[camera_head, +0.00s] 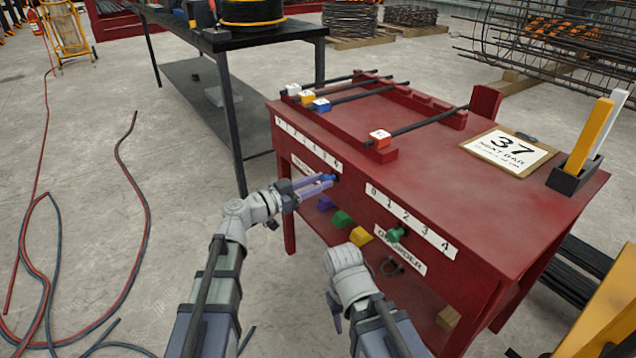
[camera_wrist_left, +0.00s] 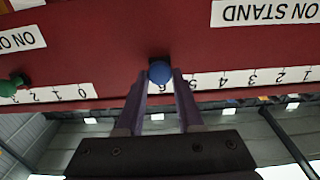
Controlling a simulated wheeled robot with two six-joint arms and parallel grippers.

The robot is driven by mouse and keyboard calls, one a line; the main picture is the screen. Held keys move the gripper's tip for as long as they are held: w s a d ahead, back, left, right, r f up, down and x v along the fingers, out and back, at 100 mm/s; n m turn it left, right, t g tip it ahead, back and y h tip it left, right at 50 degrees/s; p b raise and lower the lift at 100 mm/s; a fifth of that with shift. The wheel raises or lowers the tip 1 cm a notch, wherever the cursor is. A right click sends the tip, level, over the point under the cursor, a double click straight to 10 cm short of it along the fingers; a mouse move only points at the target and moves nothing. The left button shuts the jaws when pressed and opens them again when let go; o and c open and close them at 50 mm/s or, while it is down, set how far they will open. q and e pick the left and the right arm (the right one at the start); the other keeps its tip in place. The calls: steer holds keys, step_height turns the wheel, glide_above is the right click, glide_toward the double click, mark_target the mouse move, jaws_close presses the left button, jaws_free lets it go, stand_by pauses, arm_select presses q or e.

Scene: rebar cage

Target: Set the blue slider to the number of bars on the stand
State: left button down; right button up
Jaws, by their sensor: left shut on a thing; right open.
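The blue slider (camera_head: 329,177) is a round knob on the front of the red table, near the right end of its number strip (camera_head: 308,146). My left gripper (camera_head: 318,184) is shut on it. In the left wrist view the blue slider (camera_wrist_left: 160,72) sits between the fingertips, by the strip's high-number end; the number right at it is partly hidden. The stand (camera_head: 340,115) is a red rack on the tabletop holding several dark bars (camera_head: 352,96) with coloured end tags. My right gripper (camera_head: 338,312) is low before the table, its fingers mostly hidden.
A green knob (camera_head: 397,235) with its own number strip (camera_head: 411,222) is right of the blue one. A "37 NEXT BAR" sign (camera_head: 510,152) and a black holder (camera_head: 572,180) stand on the table. Coloured blocks (camera_head: 342,218) lie below. Hoses (camera_head: 135,180) cross the floor at left.

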stand_by(0.5)
arm_select(q)
glide_toward(315, 158)
steer(key=x, duration=0.4)
steer(key=shift+w, duration=0.3)
steer(key=shift+s, duration=0.1)
steer(key=c, duration=0.5)
jaws_free()
steer(key=shift+c, duration=0.2)
steer(key=shift+s, duration=0.1)
steer(key=v, duration=0.7)
steer(key=shift+s+a, duration=0.2)
steer(key=shift+a, duration=0.1)
